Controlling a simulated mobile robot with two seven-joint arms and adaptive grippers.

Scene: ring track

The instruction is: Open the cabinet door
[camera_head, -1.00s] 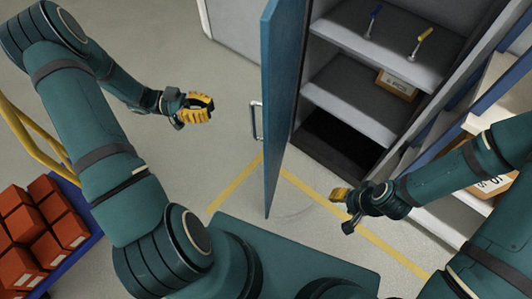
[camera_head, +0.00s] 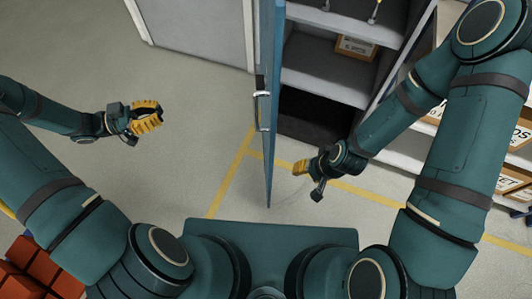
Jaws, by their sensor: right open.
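The blue-green cabinet door (camera_head: 273,90) stands swung out, seen nearly edge-on. Its metal handle (camera_head: 261,115) is on the left face. The cabinet's shelves (camera_head: 325,80) show openly to the right of the door. My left gripper (camera_head: 147,117), with yellow fingers, hangs in the air left of the handle, clearly apart from it; whether its fingers are parted is hard to see. My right gripper (camera_head: 302,167) is open and empty, just right of the door's lower part, on the cabinet side. I cannot tell whether it touches the door.
A cardboard box (camera_head: 356,47) sits on a cabinet shelf. More boxes stand on a rack (camera_head: 400,150) at the right. Red-orange bricks (camera_head: 40,270) lie at the lower left. A pale cabinet (camera_head: 195,30) stands behind. Floor left of the door is clear, with yellow lines.

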